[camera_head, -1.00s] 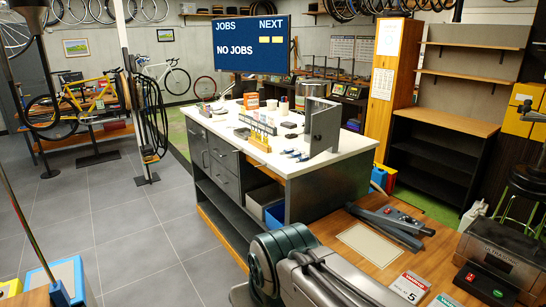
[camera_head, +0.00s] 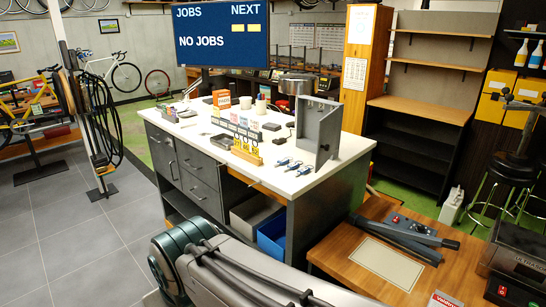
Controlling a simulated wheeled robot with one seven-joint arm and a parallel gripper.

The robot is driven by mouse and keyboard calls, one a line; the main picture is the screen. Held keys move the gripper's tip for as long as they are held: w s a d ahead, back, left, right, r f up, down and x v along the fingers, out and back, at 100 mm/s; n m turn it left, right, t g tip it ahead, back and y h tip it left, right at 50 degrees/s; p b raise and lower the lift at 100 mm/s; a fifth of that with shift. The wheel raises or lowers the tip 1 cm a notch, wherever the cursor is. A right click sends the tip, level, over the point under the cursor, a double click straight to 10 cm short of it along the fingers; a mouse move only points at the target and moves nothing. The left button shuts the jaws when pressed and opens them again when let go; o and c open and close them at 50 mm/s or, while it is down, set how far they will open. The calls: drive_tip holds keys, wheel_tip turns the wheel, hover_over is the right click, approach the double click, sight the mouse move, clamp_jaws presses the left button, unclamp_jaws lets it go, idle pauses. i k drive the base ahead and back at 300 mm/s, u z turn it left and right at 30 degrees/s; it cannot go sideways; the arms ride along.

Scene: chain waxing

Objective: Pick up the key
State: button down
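Several small blue-headed items that look like keys (camera_head: 293,165) lie on the white counter top (camera_head: 225,160), in front of an open grey metal box (camera_head: 318,130). They are too small to tell apart clearly, and I cannot tell which one is the key of the task. My arm crosses the bottom of the view, short of the counter's near end. My gripper is out of view.
A row of small cards on a wooden stand (camera_head: 247,156) is left of the keys. An orange box (camera_head: 221,98) and cups stand farther back. A wooden bench (camera_head: 378,235) with a dark tool (camera_head: 405,232) is at the right. Grey floor is open at the left.

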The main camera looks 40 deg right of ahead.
sight(283, 162)
drive_tip(key=z, duration=0.5)
drive_tip(key=i, duration=0.95)
drive_tip(key=z, duration=1.25)
drive_tip(key=i, duration=0.35)
drive_tip(key=z, duration=0.2)
